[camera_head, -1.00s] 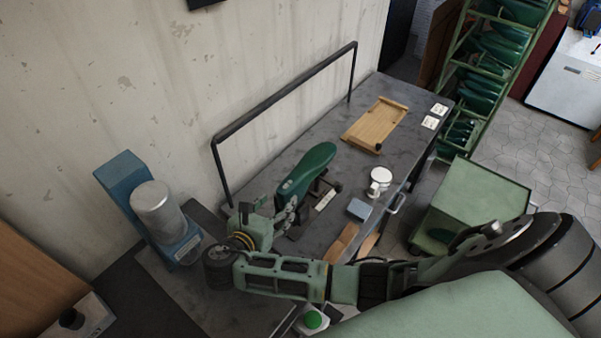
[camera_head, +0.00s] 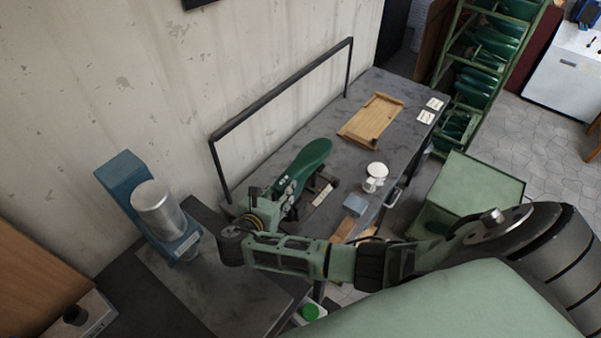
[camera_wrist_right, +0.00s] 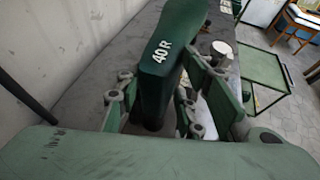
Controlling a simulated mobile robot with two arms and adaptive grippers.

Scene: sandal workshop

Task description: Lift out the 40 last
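The 40 last is a dark green foot form on a small dark stand on the grey bench; it shows in the head view (camera_head: 306,162). In the right wrist view the last (camera_wrist_right: 159,82) carries the white mark "40 R". My right gripper (camera_head: 284,196) is at the near end of the last. In the right wrist view its fingers (camera_wrist_right: 158,100) are on either side of the last, very close to it. I cannot tell whether both pads touch it. The last still appears to be on its stand. My left gripper is not in view.
A wooden tray (camera_head: 356,132), a white-topped jar (camera_head: 375,172) and a blue-grey block (camera_head: 355,205) are on the bench. A black rail (camera_head: 285,90) runs along the wall side. A blue machine with a metal cylinder (camera_head: 157,208) stands at left. A green rack holds several lasts (camera_head: 474,88).

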